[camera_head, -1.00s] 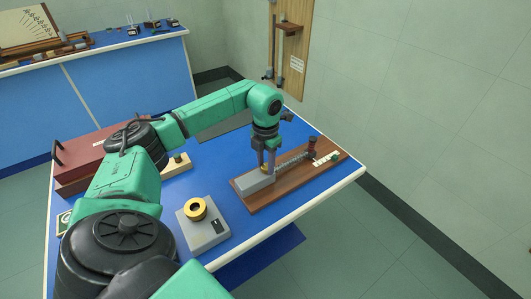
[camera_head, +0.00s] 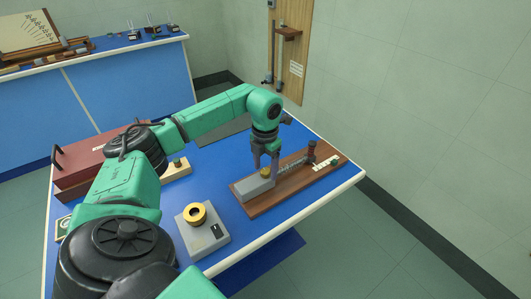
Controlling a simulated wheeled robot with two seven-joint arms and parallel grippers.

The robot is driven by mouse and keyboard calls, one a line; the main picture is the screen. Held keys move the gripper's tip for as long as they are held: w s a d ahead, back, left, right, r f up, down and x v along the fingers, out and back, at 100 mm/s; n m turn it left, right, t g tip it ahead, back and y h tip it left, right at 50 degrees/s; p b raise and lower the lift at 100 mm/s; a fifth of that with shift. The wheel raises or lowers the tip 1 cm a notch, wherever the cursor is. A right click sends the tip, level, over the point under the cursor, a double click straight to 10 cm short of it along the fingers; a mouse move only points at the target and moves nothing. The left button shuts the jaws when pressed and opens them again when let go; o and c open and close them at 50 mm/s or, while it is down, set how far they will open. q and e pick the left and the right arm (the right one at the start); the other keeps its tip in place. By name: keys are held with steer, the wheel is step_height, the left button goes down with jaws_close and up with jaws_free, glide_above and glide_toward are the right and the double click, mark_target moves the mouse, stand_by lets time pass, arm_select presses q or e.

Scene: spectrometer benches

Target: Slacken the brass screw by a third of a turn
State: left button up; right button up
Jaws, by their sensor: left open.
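The brass screw (camera_head: 266,174) stands on top of a grey block (camera_head: 252,187) at the near left end of a wooden board (camera_head: 283,195). Its lower part is hard to make out at this size. My left gripper (camera_head: 266,164) points down over the screw, its two fingers apart on either side of the screw's top. I see a gap between the fingers and nothing held in them. My right gripper is not in view.
The board also carries a spring-like rod (camera_head: 291,165) and a dark red post (camera_head: 311,150). A grey box with a brass ring (camera_head: 196,213) stands at the front of the blue table. A dark red case (camera_head: 95,165) lies at the left.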

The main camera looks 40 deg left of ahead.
mark_target(265, 170)
arm_select(q)
step_height(265, 170, up, 15)
steer(key=shift+f, duration=0.2)
steer(key=shift+f, duration=0.1)
stand_by(0.4)
